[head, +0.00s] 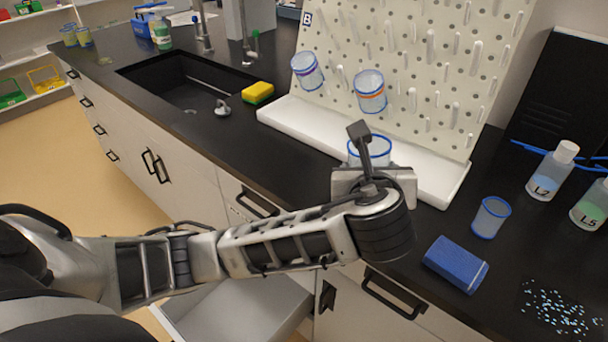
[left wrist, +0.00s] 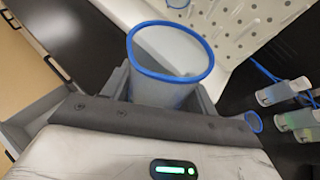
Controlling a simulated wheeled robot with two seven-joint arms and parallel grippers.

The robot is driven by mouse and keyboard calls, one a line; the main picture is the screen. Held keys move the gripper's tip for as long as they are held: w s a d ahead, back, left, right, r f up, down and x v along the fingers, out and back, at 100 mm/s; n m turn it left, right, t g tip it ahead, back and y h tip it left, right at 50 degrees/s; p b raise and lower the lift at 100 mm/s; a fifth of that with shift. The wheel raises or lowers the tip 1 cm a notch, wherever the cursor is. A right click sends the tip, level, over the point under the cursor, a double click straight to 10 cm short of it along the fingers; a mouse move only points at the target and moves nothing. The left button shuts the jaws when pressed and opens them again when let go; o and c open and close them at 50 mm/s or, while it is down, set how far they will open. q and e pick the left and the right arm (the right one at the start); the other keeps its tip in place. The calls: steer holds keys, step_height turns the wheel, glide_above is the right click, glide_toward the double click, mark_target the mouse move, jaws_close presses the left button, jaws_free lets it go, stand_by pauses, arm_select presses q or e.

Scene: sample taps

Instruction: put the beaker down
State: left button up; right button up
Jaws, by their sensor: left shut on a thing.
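A clear beaker with a blue rim (head: 370,150) is in my left gripper (head: 372,172), near the front edge of the white drying rack's tray. In the left wrist view the beaker (left wrist: 168,65) stands between the two fingers of my left gripper (left wrist: 165,95), which is shut on it. The beaker's lower part is hidden behind the gripper, so I cannot tell whether its base touches anything. A second blue-rimmed beaker (head: 491,217) stands on the black counter to the right. My right gripper is not in view.
Two beakers, one with a purple band (head: 307,72) and one with an orange band (head: 370,92), hang on the pegboard (head: 440,60). A blue box (head: 456,264), spilled blue bits (head: 558,308) and bottles (head: 552,172) are at right. A sponge (head: 258,93) lies by the sink (head: 185,85).

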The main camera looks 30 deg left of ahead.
arm_select(q)
steer(key=a+r+y, duration=0.2)
steer(key=a, duration=0.3)
glide_above(304, 176)
steer(key=f, duration=0.8)
steer(key=shift+s+d+f, duration=0.1)
steer(key=shift+s+d, duration=0.15)
steer(key=shift+d, duration=0.15)
steer(key=shift+w+a+f, duration=0.2)
steer(key=shift+a+f, duration=0.1)
steer(key=shift+f, duration=0.15)
step_height(304, 176, down, 4)
steer(key=shift+w+a+r+p, duration=0.1)
steer(key=shift+a+r+p, duration=0.05)
steer(key=shift+r+p, duration=0.15)
steer(key=o, duration=0.9)
steer(key=shift+o, duration=0.2)
steer(key=v, duration=1.2)
steer(key=shift+a, duration=0.2)
